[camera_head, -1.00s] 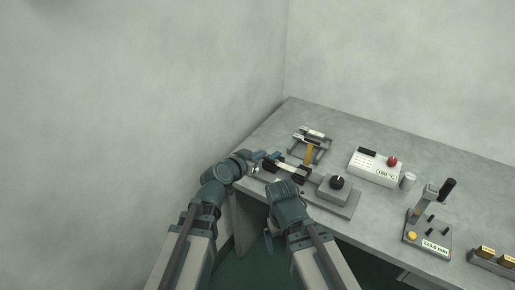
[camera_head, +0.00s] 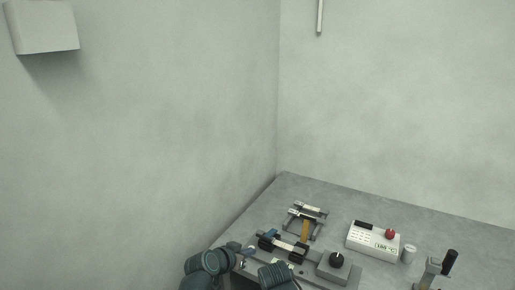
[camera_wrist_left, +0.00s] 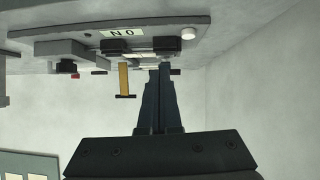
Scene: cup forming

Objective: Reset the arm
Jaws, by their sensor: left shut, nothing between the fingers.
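My left arm (camera_head: 207,264) comes in low in the head view. Its gripper (camera_head: 271,235) is at the left side of the bench fixture. In the left wrist view the two dark fingers of the gripper (camera_wrist_left: 157,78) lie together with nothing between them. They point toward the bench, which appears at the top of that view. Part of my right arm (camera_head: 278,275) shows at the bottom edge of the head view. My right gripper is out of frame.
Walls stand behind and left.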

